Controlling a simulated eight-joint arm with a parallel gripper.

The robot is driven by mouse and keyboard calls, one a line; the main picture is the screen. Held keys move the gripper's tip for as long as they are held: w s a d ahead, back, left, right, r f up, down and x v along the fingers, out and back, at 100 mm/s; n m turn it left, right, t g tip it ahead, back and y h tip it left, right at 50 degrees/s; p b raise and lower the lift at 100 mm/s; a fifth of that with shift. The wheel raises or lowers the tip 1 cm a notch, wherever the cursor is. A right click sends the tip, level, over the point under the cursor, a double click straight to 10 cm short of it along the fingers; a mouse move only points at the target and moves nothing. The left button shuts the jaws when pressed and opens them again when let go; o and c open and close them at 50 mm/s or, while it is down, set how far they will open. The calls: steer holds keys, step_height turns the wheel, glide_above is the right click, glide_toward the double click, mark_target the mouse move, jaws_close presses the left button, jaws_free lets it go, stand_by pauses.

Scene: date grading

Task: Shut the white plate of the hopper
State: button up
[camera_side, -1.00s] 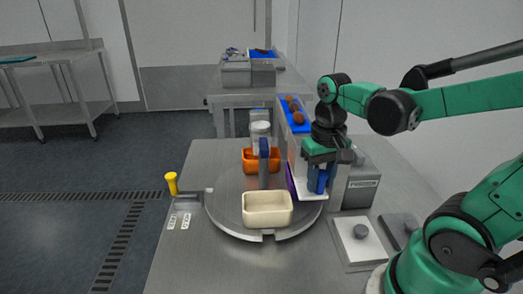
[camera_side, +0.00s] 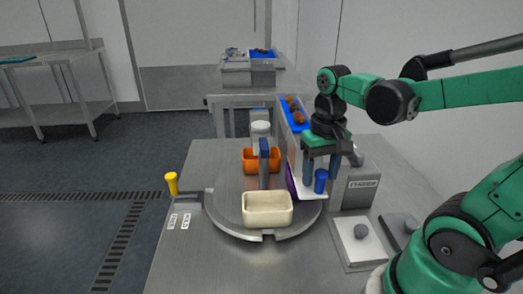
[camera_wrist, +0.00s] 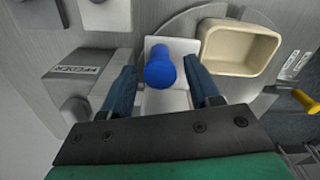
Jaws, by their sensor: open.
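The white plate (camera_side: 310,194) sticks out at the foot of the hopper (camera_side: 292,148), over the right edge of the turntable. A blue knob (camera_side: 320,181) stands upright on it. In the wrist view, the plate (camera_wrist: 184,46) lies flat and the knob (camera_wrist: 160,68) shows in the gap between my fingertips. My gripper (camera_side: 321,176) is open and points down at the plate, its fingers mostly above the knob. No contact with the knob is visible. In the wrist view my gripper (camera_wrist: 160,78) holds nothing.
A cream tray (camera_side: 267,210) and an orange tray (camera_side: 250,160) stand on the turntable (camera_side: 228,205), with a post between them. Brown dates (camera_side: 296,113) lie on the blue chute. A grey box (camera_side: 358,187) is right of the plate. A yellow knob (camera_side: 172,183) is at left.

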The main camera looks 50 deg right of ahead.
steer(key=shift+r, duration=2.25)
